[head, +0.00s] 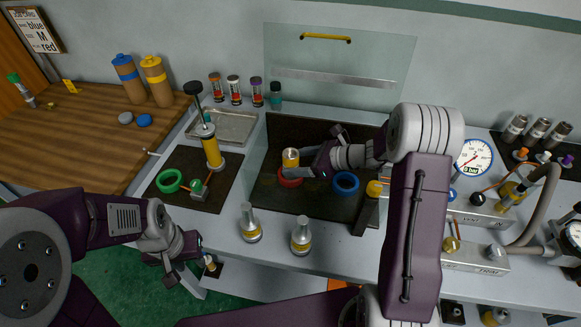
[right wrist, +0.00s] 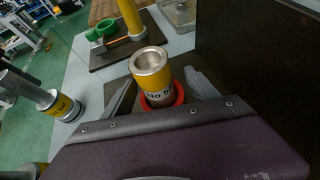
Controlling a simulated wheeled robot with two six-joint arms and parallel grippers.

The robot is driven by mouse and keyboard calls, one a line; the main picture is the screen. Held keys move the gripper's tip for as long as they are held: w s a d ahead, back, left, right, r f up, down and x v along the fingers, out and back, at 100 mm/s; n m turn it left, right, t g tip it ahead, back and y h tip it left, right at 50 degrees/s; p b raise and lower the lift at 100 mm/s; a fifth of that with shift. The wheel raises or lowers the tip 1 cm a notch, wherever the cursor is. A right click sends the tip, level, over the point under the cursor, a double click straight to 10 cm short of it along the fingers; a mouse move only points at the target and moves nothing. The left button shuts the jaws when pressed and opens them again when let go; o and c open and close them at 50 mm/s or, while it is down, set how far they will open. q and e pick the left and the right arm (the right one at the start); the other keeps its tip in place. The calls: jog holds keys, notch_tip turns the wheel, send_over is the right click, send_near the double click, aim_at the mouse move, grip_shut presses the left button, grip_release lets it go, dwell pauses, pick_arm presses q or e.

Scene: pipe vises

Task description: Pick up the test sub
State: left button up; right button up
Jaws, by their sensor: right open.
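A short yellow cylinder with a silver, hollow top, apparently the test sub (head: 291,158), stands upright in a red ring (head: 290,181) on a dark mat. In the right wrist view the test sub (right wrist: 151,68) bears dark lettering, only partly readable, and the red ring (right wrist: 178,95) surrounds its base. My right gripper (head: 318,163) is open, with one finger on each side of the test sub; contact cannot be made out. My left gripper (head: 184,272) hangs low by the bench's front left edge, its fingers apart and empty.
A blue ring (head: 346,183) lies right of the red one. Two silver-necked yellow pieces (head: 250,224) (head: 301,236) stand at the front edge. A yellow pump-like cylinder (head: 211,152) and green ring (head: 169,181) are left. A clear panel (head: 340,65) stands behind.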

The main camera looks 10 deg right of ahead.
aim_at(284, 165)
jog(key=x, duration=0.4)
jog(key=shift+s+a, duration=0.25)
jog(key=shift+a, duration=0.05)
jog(key=shift+w+a+f, duration=0.15)
jog(key=shift+w+a, duration=0.05)
jog(key=shift+w, duration=0.05)
grip_shut()
